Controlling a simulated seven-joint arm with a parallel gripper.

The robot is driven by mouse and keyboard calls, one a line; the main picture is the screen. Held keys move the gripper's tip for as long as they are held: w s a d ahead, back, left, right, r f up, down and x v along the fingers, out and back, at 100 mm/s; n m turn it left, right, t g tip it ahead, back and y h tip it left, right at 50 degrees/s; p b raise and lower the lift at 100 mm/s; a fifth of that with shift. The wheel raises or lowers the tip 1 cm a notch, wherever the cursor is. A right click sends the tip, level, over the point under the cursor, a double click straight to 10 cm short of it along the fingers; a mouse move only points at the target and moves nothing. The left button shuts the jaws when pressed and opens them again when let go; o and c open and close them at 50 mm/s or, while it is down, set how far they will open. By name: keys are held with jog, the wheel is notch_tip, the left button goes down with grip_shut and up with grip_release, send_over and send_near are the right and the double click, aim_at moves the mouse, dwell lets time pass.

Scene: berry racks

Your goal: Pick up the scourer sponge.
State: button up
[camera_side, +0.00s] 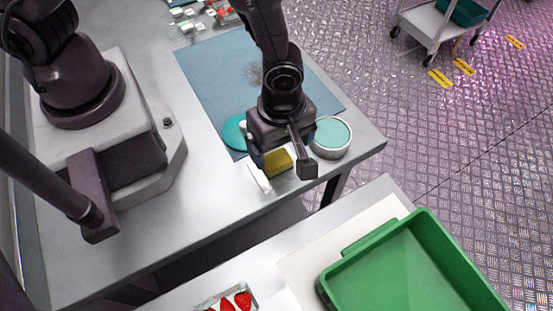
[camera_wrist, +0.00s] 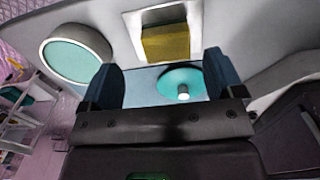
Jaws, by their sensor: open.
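The scourer sponge is a yellow block (camera_side: 277,162) near the front edge of the table. In the wrist view the sponge (camera_wrist: 165,42) sits in a white square tray (camera_wrist: 135,22); a strip of this tray (camera_side: 259,179) shows in the side view. My gripper (camera_side: 282,164) is open, with one finger on each side of the sponge in the side view. In the wrist view my gripper (camera_wrist: 164,76) has nothing between its fingers, and the sponge shows beyond the fingertips. The height of the fingertips above the sponge is hard to tell.
A round white tub (camera_side: 331,137) with a teal top stands right of my gripper. A teal disc with a white knob (camera_side: 233,132) lies to its left, on a blue mat (camera_side: 210,70). A green crate (camera_side: 455,230) and a strawberry punnet (camera_side: 235,300) sit on a separate front surface.

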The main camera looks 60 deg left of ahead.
aim_at(277, 159)
jog(key=f, duration=0.3)
jog(key=shift+s+a+f, duration=0.15)
jog(key=shift+s+f, duration=0.2)
jog(key=shift+s, duration=0.05)
jog(key=shift+f, duration=0.6)
jog(key=shift+c, duration=0.4)
jog(key=c, duration=0.9)
